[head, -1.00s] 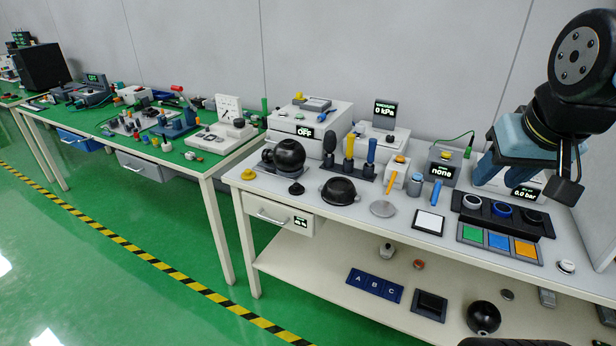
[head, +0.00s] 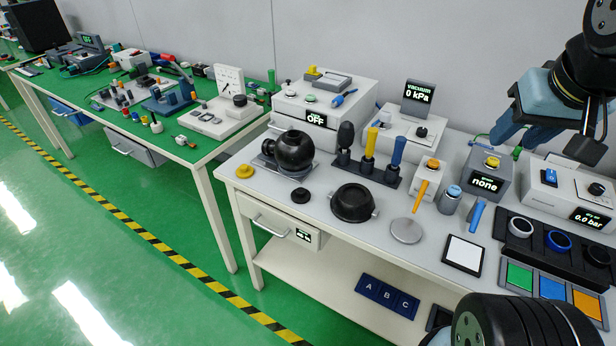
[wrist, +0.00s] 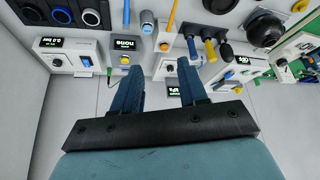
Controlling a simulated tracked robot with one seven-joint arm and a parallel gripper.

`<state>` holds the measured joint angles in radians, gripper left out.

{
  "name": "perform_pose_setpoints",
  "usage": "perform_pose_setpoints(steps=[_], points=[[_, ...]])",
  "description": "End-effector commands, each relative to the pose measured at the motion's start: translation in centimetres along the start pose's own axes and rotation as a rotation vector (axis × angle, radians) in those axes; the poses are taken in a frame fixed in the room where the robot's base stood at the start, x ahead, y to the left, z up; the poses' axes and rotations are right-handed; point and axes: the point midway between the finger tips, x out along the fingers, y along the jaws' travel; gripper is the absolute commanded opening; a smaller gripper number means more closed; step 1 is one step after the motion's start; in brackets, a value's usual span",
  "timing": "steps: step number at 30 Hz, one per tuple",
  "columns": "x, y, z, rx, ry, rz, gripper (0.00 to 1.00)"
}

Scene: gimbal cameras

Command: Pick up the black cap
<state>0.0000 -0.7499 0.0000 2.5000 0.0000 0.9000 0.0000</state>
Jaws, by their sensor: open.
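A small black cap (head: 301,196) with a raised middle lies on the light grey tabletop, left of a wide black bowl-like part (head: 353,203) and in front of a black ball (head: 294,151) on a grey stand. I cannot make out the small cap in the wrist view. My gripper (head: 522,126) is high at the right of the head view, over the back right of the bench and well away from the cap. Its blue fingers also show in the wrist view (wrist: 157,80), apart and with nothing between them.
A yellow cap (head: 245,172) lies left of the ball. A rack of upright handled tools (head: 365,170) stands behind the bowl-like part. A round metal disc (head: 406,230) and white pad (head: 463,254) lie to its right. Instrument boxes line the back.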

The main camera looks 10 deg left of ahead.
Motion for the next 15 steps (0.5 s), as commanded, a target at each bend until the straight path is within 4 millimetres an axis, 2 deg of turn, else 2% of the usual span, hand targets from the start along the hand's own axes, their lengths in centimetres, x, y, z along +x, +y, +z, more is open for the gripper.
perform_pose_setpoints(steps=[7, 13, 15], points=[[0.0, 0.0, 0.0, 0.000, 0.000, 0.000, 0.43], [0.7, -0.4, -0.7, 0.001, -0.014, 0.013, 0.63], [1.5, -1.3, -1.5, 0.002, -0.024, 0.029, 0.69]])
